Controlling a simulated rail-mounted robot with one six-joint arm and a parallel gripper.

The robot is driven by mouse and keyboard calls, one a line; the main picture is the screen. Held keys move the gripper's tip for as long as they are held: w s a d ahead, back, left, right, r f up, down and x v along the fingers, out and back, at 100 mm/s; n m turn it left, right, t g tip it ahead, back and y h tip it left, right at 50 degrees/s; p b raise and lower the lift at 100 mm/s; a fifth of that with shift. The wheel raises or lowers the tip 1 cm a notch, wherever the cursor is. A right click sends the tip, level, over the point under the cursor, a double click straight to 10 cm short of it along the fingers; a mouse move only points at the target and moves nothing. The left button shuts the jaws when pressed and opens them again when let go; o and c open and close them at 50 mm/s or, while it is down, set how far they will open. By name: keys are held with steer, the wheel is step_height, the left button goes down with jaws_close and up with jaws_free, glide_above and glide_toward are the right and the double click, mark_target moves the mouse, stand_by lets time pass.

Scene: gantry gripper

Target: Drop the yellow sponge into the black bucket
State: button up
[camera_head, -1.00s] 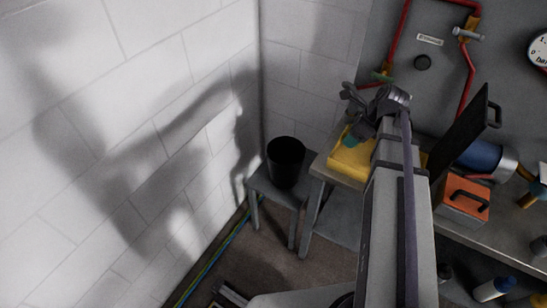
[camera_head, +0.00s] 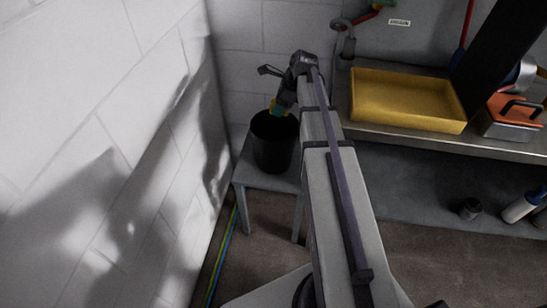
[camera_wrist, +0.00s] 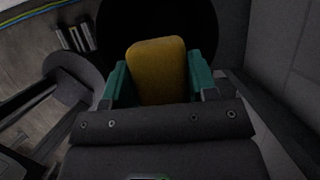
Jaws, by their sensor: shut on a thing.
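The yellow sponge (camera_wrist: 158,70) is held between the green fingers of my gripper (camera_wrist: 158,80) in the wrist view. The bucket stands upright on a small grey stool (camera_head: 256,178) by the wall. In the wrist view the dark round bucket opening (camera_wrist: 205,22) lies behind the sponge. My gripper is shut on the sponge. I cannot tell whether the sponge's lower end is below the rim.
A yellow tray (camera_head: 405,98) sits on the grey workbench (camera_head: 420,142) to the right. A white block wall (camera_head: 90,120) is close on the left.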

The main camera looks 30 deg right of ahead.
steer(key=shift+w+f, duration=0.1)
steer(key=shift+w, duration=0.05)
step_height(320, 180, down, 6)
steer(key=b, duration=0.5)
steer(key=shift+b, duration=0.3)
steer(key=o, duration=0.9)
steer(key=p+v, duration=1)
steer(key=v, duration=0.1)
steer(key=shift+a, duration=0.15)
